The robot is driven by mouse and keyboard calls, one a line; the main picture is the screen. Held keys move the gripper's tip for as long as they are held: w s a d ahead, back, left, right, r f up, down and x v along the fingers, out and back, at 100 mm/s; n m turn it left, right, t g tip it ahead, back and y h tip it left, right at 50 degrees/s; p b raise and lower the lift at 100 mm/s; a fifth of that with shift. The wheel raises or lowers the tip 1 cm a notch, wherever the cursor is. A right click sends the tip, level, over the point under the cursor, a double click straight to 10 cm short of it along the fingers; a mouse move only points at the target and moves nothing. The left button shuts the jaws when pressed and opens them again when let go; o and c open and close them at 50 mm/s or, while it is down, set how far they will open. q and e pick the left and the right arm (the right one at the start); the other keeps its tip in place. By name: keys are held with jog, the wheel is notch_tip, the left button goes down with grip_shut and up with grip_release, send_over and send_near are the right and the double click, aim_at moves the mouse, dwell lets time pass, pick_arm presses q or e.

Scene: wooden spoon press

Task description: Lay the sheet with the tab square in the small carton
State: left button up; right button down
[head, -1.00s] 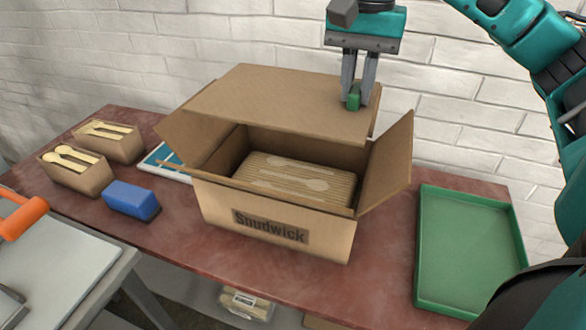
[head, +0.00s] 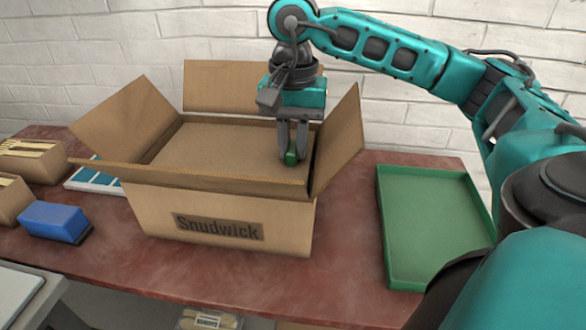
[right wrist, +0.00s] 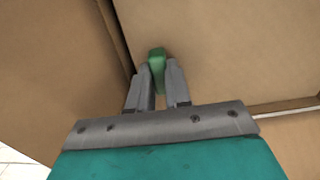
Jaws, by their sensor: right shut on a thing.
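The small carton (head: 150,220), marked Snudwick, stands open on the red table with its flaps spread. The brown cardboard sheet (head: 215,150) lies level inside the carton's mouth, a little below the rim, and covers what is in it. Its green tab (head: 291,158) stands near the right end of the sheet. My right gripper (head: 293,150) points down into the carton, shut on the tab. In the right wrist view the tab (right wrist: 157,62) is between the fingertips, with the sheet (right wrist: 210,50) under it, close to a carton wall. My left gripper is out of view.
A green tray (head: 435,230) lies right of the carton and looks empty. A blue block (head: 53,222), boxes of wooden cutlery (head: 35,162) and a blue-and-white sheet (head: 95,176) are on the left. The raised right flap (head: 340,138) stands close beside my right gripper.

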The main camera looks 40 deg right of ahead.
aim_at(293, 166)
notch_tip(293, 166, down, 5)
jog(key=shift+r+b, duration=0.2)
jog(key=shift+b, duration=0.35)
jog(key=shift+f, duration=0.3)
jog(key=c, duration=1.1)
grip_release()
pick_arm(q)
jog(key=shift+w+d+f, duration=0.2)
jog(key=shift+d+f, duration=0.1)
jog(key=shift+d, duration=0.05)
pick_arm(e)
jog(key=shift+o, duration=0.2)
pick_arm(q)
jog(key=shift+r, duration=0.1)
